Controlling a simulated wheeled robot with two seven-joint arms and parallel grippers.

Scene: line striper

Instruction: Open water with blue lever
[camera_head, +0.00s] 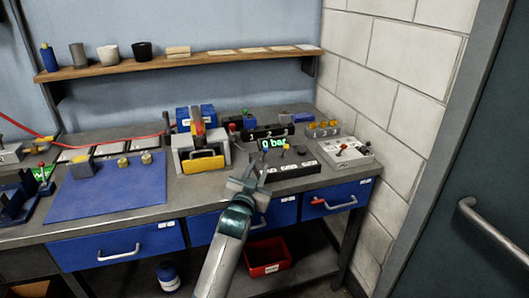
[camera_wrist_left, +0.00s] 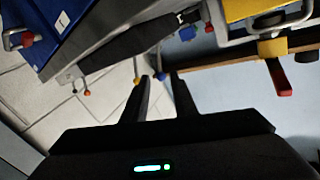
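A black valve block (camera_head: 285,167) stands on the bench, with a display (camera_head: 273,143) reading "0 bar" behind it. The blue lever (camera_head: 265,146) is at its left end, with yellow and red-orange knobs to its right. Contact with a lever cannot be told. My right gripper is not in view.
A grey machine with a yellow handle (camera_head: 203,164) stands left of the block. A blue mat (camera_head: 105,190) lies left. Blue drawers (camera_head: 337,200) are below the bench edge.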

